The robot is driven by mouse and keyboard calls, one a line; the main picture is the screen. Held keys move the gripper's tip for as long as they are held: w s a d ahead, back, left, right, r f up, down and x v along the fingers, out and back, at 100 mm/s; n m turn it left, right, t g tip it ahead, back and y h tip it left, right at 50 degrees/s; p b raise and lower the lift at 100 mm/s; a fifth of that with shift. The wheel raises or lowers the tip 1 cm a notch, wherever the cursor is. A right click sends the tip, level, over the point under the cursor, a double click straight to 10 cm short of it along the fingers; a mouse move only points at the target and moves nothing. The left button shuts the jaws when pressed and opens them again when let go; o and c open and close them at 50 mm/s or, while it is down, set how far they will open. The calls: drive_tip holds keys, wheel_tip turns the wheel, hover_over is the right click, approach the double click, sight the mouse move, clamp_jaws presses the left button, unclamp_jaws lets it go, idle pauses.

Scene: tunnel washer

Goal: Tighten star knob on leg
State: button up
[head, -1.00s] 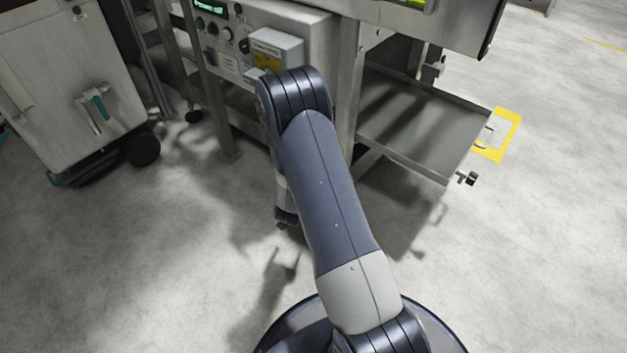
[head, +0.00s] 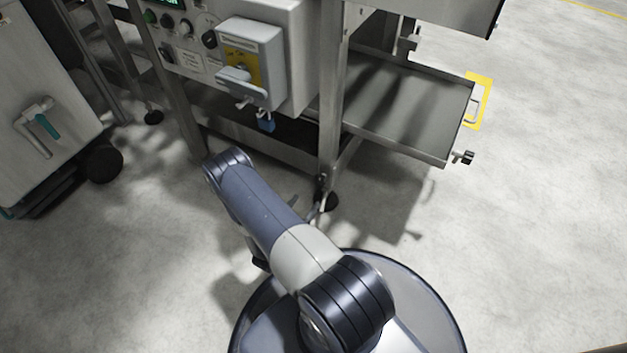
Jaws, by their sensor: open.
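The machine's front steel leg (head: 331,110) runs down from the frame to a dark round foot (head: 329,202). A small dark part low on this leg (head: 321,182) may be the star knob; it is too small to make out its shape. My gripper (head: 304,207) is mostly hidden behind my forearm. What look like its two slim fingertips show past the forearm's right side, apart from each other, just left of the foot. I cannot tell whether they touch anything.
A wheeled cart (head: 40,110) stands left. The floor in front is clear.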

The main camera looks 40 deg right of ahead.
sight(320, 182)
drive_tip(key=b+x, duration=0.3)
drive_tip(key=x, duration=0.6)
drive_tip(key=shift+f, duration=0.1)
drive_tip(key=shift+w+d, duration=0.3)
drive_tip(key=shift+d, duration=0.35)
drive_tip(key=c, duration=1)
drive_tip(key=shift+o, duration=0.2)
